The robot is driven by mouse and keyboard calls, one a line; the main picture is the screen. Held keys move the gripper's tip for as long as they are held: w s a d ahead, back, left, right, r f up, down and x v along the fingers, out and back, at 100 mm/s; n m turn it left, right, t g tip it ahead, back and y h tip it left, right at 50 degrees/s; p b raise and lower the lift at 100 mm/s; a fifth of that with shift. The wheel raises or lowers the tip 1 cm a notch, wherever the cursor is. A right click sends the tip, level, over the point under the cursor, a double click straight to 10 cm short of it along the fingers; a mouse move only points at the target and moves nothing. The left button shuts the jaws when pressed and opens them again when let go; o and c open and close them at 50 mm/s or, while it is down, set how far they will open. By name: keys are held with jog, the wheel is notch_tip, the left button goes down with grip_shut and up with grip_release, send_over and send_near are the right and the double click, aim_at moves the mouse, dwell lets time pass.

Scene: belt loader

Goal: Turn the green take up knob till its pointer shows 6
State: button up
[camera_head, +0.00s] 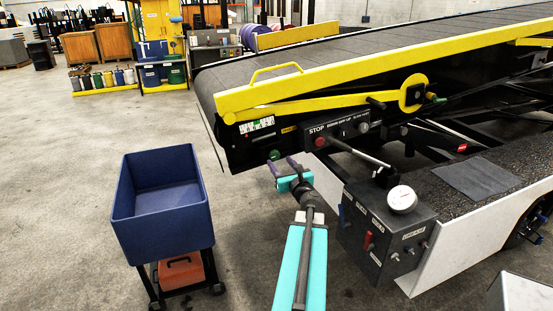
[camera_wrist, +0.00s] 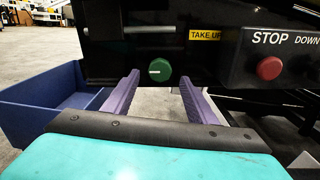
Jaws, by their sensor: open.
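The green take up knob (camera_wrist: 159,70) sits on the black side panel of the belt loader, left of the yellow TAKE UP label (camera_wrist: 205,36). A short white mark on the knob points left. In the head view the knob (camera_head: 274,155) is small, below a white scale plate (camera_head: 257,126) whose figures are too small to read. My gripper (camera_head: 283,164) is open, with its purple fingers pointing at the panel. In the wrist view the fingers (camera_wrist: 160,77) stand apart on either side of the knob, nearer the camera, with nothing between them. Whether they reach it I cannot tell.
A red STOP button (camera_wrist: 269,68) is on a grey box right of the knob. A blue bin (camera_head: 160,203) on a cart stands left of my arm. Open floor lies at left.

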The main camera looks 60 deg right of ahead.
aim_at(275, 157)
jog(key=shift+p+x, duration=0.5)
jog(key=shift+x, duration=1.9)
jog(key=c, duration=1.1)
jog(key=shift+o, duration=0.2)
jog(key=shift+f+n+b, duration=0.1)
jog(key=shift+n+b, duration=0.2)
jog(key=shift+b, duration=0.3)
